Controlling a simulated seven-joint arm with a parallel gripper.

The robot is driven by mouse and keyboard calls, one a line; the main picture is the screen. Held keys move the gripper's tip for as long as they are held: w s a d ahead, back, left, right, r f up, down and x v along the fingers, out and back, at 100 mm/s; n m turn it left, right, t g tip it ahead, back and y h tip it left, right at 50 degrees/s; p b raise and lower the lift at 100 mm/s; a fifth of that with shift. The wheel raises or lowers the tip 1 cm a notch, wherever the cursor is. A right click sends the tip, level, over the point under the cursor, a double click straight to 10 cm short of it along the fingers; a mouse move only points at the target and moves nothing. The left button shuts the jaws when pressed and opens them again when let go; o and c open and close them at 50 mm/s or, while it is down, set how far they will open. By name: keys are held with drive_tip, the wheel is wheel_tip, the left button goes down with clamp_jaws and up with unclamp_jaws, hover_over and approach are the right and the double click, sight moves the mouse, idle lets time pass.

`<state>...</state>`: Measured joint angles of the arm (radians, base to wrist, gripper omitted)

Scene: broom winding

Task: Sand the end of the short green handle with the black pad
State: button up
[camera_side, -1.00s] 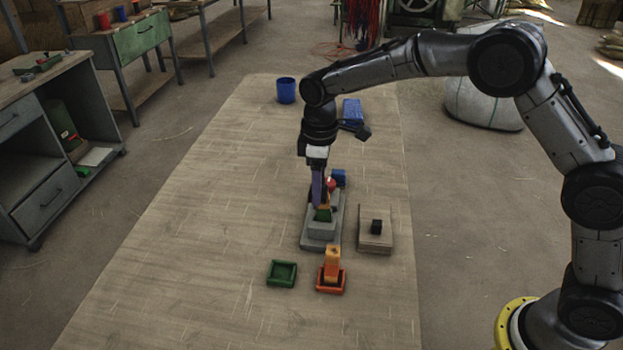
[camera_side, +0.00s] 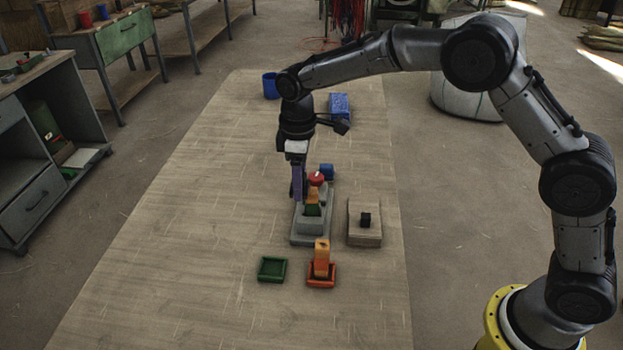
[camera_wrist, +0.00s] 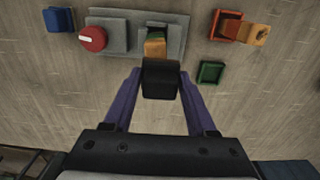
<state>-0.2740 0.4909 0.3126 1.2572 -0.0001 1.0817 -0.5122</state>
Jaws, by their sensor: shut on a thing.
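The short green handle (camera_side: 312,210) stands in a grey fixture (camera_side: 309,225) with its tan-orange end up. In the wrist view, that tan-orange and green piece (camera_wrist: 155,46) sits in the fixture's slot. My gripper (camera_side: 298,194) points down just left of the handle in the side view. In the wrist view, its purple fingers (camera_wrist: 159,90) are shut on the black pad (camera_wrist: 160,78). The pad is right beside the handle and overlaps its near edge in that view. I cannot tell whether they touch. In the side view the pad is not clearly visible.
A red knob (camera_side: 316,179) and a blue block (camera_side: 326,171) are behind the handle. An orange tray (camera_side: 321,281) holds an orange block (camera_side: 321,255). A green tray (camera_side: 272,269) is empty. A brown block with a black top (camera_side: 365,219) stands right. The table's left side is clear.

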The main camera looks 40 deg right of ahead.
drive_tip(key=shift+a+r, duration=0.1)
drive_tip(key=shift+r, duration=4)
drive_tip(key=shift+f, duration=0.15)
drive_tip(key=shift+f, duration=3.4)
drive_tip(key=shift+s+d+f, duration=0.3)
drive_tip(key=shift+d+f, duration=0.15)
drive_tip(key=shift+f, duration=0.15)
drive_tip(key=shift+c, duration=0.6)
drive_tip(key=shift+s+d, duration=1.35)
drive_tip(key=shift+d, duration=0.55)
drive_tip(key=shift+w+a, duration=0.8)
drive_tip(key=shift+a, duration=0.35)
drive_tip(key=shift+w+a, duration=0.8)
drive_tip(key=shift+a, duration=0.3)
drive_tip(key=shift+w+a+r, duration=0.1)
drive_tip(key=shift+a+r, duration=0.05)
drive_tip(key=shift+r, duration=3.95)
